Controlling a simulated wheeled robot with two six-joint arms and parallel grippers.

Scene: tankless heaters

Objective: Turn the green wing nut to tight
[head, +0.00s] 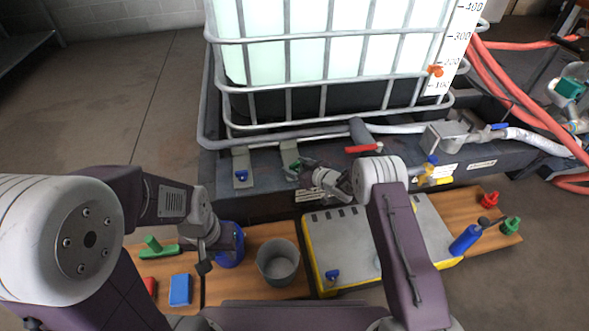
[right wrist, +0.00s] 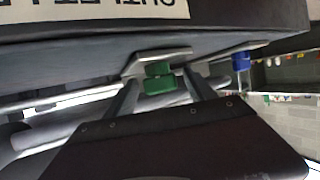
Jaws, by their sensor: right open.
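The green wing nut (right wrist: 158,82) sits on a light metal bracket, near the middle of the right wrist view. In the head view the green wing nut (head: 291,163) is small, on a plate at the front of the tank's dark base. My right gripper (right wrist: 163,79) is open, with one finger on each side of the nut and gaps visible. In the head view my right gripper (head: 307,167) is just right of the nut, partly hidden by its wrist. My left gripper (head: 205,265) hangs beside a blue round object (head: 230,246); its jaw opening is unclear.
A blue wing nut (head: 241,176) sits on a plate left of the green one; it also shows in the right wrist view (right wrist: 241,62). A red-handled valve (head: 363,148) is to the right. A grey cup (head: 278,262) and yellow-edged case (head: 345,240) are below.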

